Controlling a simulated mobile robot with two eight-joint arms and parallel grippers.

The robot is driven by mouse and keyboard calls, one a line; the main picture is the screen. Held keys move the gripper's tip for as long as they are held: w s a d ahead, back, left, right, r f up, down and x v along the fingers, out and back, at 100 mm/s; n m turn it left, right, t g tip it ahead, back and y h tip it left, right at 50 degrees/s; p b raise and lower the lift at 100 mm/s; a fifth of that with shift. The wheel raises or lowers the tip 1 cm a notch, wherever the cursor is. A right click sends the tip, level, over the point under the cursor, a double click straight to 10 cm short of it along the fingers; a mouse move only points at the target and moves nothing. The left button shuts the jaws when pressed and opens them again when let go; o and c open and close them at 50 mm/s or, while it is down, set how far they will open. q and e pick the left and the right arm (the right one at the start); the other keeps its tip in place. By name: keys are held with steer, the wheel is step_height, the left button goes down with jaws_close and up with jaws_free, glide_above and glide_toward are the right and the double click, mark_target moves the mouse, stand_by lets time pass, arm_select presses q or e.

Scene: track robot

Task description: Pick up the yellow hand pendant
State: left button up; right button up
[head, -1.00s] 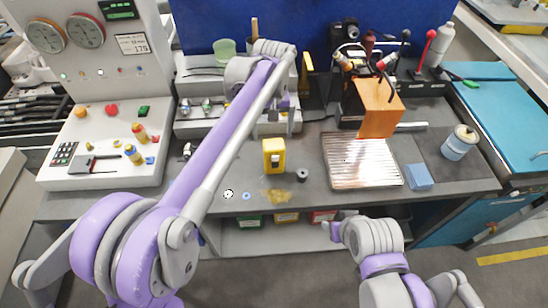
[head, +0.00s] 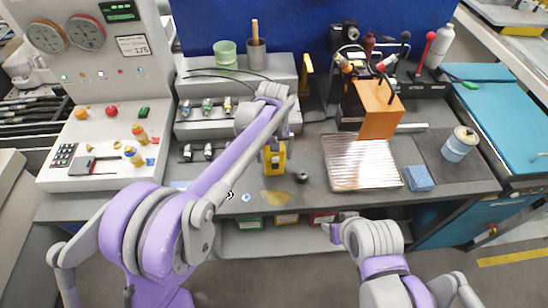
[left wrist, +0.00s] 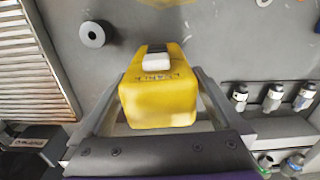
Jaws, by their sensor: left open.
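The yellow hand pendant (head: 275,162) stands on the grey bench, partly hidden by my left gripper in the head view. In the left wrist view the pendant (left wrist: 158,105) is a yellow block with a white button on one end, lying between the two fingers. My left gripper (left wrist: 158,78) is open, with one finger on each side of the pendant. A narrow gap shows beside it; contact cannot be told. In the head view my left gripper (head: 277,143) is over the pendant's far part. My right gripper (head: 332,230) is low before the bench edge; its jaws are unclear.
A dark ring (head: 302,177) lies right of the pendant, with a ribbed metal plate (head: 362,165) beyond it. An orange box (head: 379,108) stands behind the plate. Grey racks with valves (head: 208,105) are to the left. A yellowish stain (head: 275,197) marks the bench in front.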

arm_select(q)
steer(key=c, duration=1.5)
step_height(320, 180, up, 10)
steer(key=shift+r, duration=0.1)
arm_select(e)
steer(key=shift+w+r, duration=0.1)
steer(key=shift+r, duration=0.1)
arm_select(q)
steer(key=shift+f+b, duration=2.2)
steer(key=shift+f, duration=2.85)
arm_select(e)
step_height(320, 180, down, 6)
steer(key=s, duration=0.2)
